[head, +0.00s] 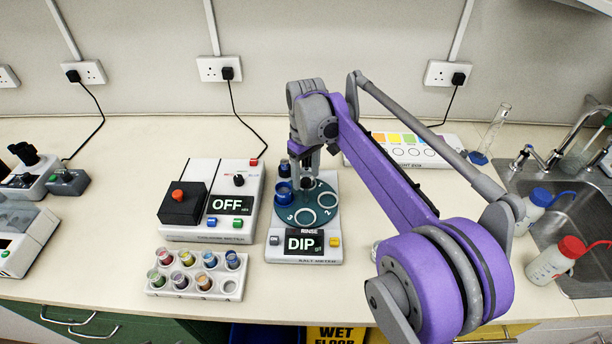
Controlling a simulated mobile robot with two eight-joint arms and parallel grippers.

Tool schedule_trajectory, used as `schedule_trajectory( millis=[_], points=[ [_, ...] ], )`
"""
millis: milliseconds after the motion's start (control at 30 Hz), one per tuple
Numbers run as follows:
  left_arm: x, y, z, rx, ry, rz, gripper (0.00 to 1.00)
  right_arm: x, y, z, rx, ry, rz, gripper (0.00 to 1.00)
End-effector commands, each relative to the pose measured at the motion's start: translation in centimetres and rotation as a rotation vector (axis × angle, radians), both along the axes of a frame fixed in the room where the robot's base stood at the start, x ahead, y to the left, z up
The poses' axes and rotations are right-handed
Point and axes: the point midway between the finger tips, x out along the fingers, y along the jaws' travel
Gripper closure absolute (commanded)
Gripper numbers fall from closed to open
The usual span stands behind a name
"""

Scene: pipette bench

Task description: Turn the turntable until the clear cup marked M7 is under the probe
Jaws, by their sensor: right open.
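The teal turntable (312,215) sits on a white instrument with a display reading DIP and the word RINSE. Its numbered places show white rings; a 3 is readable. A blue cup (284,194) stands at its left side. I cannot read any M7 mark at this size, and cannot tell which cup is M7. A dark upright part with a blue section (283,170), perhaps the probe, stands above the turntable's left side. My right gripper (306,178) is open, pointing down over the turntable's back part; whether it touches is unclear. My left gripper is out of view.
A white rack (237,289) of several coloured cups stands front left, beside an instrument showing OFF (229,205). A colour-patch panel (432,157) lies behind my arm. Wash bottles (552,260) and a sink (573,215) are at right. Bench front centre is clear.

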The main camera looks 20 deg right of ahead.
Motion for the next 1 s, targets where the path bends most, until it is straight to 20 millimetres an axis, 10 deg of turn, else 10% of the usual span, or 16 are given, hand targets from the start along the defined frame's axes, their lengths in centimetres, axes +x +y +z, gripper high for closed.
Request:
schedule_trajectory(
  millis=[500,1000],
  points=[
    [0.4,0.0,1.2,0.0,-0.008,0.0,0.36,0.0,0.0,9.1,0.0,-0.001,0.0,0.34],
    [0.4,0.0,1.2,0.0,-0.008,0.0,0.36,0.0,0.0,9.8,0.0,0.0,0.0,0.34]
  ],
)
